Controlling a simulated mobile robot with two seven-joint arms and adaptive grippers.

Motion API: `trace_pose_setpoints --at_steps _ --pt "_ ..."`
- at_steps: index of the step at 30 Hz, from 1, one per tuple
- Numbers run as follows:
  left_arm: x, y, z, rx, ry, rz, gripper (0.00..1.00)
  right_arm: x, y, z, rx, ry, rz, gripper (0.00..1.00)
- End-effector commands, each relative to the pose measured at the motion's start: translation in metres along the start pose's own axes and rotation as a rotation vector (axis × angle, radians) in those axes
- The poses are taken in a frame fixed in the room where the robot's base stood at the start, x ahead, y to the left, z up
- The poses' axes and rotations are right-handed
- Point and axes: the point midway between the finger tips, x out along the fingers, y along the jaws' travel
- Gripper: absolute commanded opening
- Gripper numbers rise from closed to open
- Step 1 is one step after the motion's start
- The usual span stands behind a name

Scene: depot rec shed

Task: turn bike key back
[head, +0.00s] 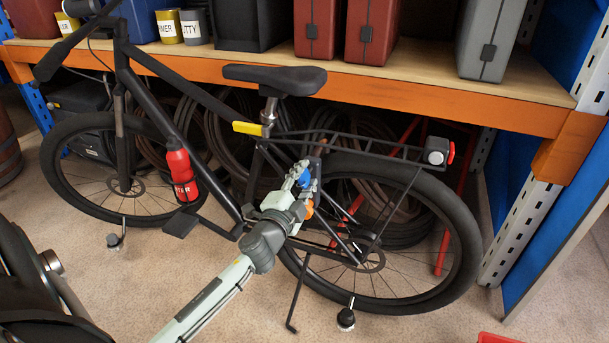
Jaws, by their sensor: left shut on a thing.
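A black bike (185,82) stands side-on in front of the shelving, its rear wheel (466,240) to the right. My left gripper (306,178) is at the bike's frame by the front edge of the rear wheel, below and to the right of the saddle (275,77). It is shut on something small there. A blue piece (304,177) shows between its fingers and seems to be the head of the bike key. The key's shaft and the lock are hidden behind the gripper, so I cannot tell how far the key is turned. My right gripper is out of view.
The rear rack (355,146) and its lamp (437,151) stick out right of the gripper. A red bottle (180,170) sits on the frame. The kickstand (298,292) is below. An orange-edged shelf (450,100) overhangs behind. The front floor is mostly clear.

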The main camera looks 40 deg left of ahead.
Motion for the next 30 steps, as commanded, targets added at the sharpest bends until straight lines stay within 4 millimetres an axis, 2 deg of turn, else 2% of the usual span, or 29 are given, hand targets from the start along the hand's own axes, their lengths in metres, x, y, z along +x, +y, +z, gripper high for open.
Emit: trace_pose_setpoints --at_steps 9,15,30 --pt "0.0 0.001 0.0 0.249 0.0 0.002 0.08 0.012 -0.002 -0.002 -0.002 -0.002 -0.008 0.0" --pt "0.0 0.002 0.0 0.349 0.0 0.002 0.08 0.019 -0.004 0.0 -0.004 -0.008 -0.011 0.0" --pt "0.0 0.003 0.001 0.422 0.0 0.001 0.08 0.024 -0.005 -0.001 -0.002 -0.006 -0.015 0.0"
